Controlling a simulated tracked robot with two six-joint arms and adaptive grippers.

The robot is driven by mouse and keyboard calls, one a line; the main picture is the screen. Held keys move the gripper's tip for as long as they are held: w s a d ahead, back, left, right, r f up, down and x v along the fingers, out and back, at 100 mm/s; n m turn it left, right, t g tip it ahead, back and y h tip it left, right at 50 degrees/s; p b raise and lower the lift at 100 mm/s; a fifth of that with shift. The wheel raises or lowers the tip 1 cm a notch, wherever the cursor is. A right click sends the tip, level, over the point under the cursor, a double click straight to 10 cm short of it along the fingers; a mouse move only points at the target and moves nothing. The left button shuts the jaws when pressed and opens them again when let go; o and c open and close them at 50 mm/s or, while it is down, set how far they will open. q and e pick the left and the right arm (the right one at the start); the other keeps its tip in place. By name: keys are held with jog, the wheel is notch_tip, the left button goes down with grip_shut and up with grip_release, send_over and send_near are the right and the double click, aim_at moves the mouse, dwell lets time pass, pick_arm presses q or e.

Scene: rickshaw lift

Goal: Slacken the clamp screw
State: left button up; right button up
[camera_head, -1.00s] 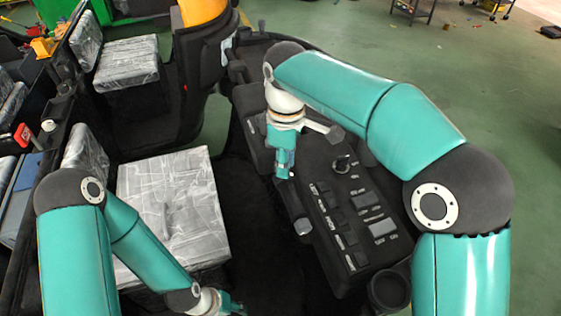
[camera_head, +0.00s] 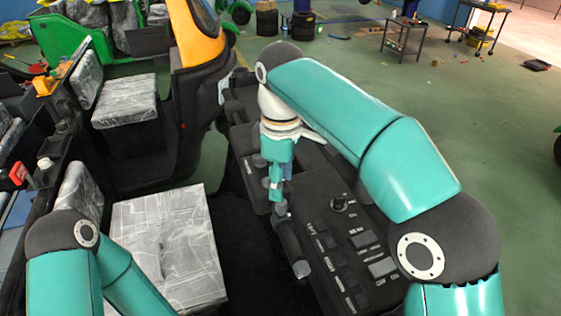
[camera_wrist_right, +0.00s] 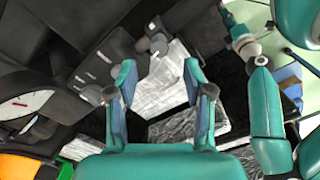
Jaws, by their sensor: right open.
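I cannot single out the clamp screw with certainty. A dark bar (camera_head: 290,240) with a pale round end lies along the left edge of the black console, and a small grey knob (camera_head: 282,209) is at its far end. My right gripper (camera_head: 276,190) points down just above this knob; contact cannot be judged. In the right wrist view my right gripper (camera_wrist_right: 157,75) has its two teal fingers spread, with nothing between them. A grey knob (camera_wrist_right: 158,43) shows beyond the fingers. My left gripper (camera_wrist_right: 230,18) shows small in the wrist view; its fingers are unclear.
A plastic-wrapped seat (camera_head: 170,245) is to the left. Another wrapped seat (camera_head: 125,98) is farther back. Green floor is open at right.

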notch_tip(320, 180, up, 5)
jog(key=shift+f, duration=0.1)
dwell(0.3)
dwell(0.4)
